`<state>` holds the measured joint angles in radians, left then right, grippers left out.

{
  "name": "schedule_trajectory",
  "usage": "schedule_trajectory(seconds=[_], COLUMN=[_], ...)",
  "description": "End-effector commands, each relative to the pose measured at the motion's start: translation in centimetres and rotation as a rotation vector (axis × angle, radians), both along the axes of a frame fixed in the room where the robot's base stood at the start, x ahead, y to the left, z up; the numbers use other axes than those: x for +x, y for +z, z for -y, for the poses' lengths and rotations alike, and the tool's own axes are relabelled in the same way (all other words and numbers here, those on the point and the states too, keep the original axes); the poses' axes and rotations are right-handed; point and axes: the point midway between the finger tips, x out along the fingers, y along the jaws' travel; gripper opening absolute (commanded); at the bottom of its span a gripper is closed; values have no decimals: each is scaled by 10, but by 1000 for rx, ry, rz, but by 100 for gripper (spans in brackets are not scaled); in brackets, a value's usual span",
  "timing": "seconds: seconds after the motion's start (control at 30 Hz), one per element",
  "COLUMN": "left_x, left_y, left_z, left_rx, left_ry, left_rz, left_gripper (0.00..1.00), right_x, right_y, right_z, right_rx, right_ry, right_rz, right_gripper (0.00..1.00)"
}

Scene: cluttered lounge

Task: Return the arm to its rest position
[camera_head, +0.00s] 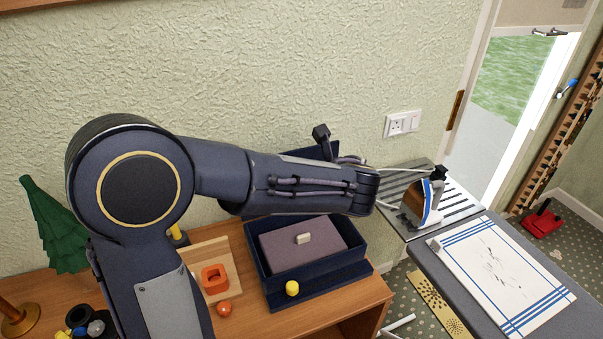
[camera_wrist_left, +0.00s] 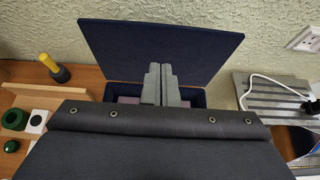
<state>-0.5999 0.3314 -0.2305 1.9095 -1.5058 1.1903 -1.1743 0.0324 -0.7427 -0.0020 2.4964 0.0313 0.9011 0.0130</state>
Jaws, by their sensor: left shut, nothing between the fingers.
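My left arm (camera_head: 290,183) comes in from the left of the head view and reaches across above the desk; its fingers cannot be made out there. In the left wrist view my left gripper (camera_wrist_left: 161,84) is shut and empty, its two grey fingers together. It shows in front of the raised lid of a dark blue box (camera_wrist_left: 192,97); I cannot tell how far above the box it is. The box (camera_head: 355,264) stands open on the desk and holds a mauve insert (camera_head: 275,252) with a small white knob (camera_head: 303,239). My right gripper is not in view.
An iron (camera_head: 424,203) stands on a slatted rest by the ironing board (camera_head: 440,277) at right. The textured wall is behind my arm.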

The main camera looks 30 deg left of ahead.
Motion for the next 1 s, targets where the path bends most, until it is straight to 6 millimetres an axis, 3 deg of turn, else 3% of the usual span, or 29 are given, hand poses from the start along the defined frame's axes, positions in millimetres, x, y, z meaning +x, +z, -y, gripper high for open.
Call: schedule_trajectory(seconds=[0.3,0.43,0.57,0.67,0.8,0.9,1.0], left_x=[-8,-25,-81,-140,-211,-243,-260], left_y=[11,2,-25,-49,-68,-71,-70], left_z=[8,-7,-37,-44,-22,2,22], left_rx=[-3,-118,-474,-843,-1318,-1586,-1782], left_ry=[3,79,343,659,1147,1472,1732], left_rz=[-1,12,65,149,290,385,456], left_gripper=[0,0,0,0,0,0,0], right_x=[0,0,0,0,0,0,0], right_y=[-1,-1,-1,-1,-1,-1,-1], right_z=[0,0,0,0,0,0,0], right_rx=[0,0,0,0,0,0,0], right_ry=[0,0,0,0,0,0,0], right_rz=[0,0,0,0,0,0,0], right_gripper=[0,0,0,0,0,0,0])
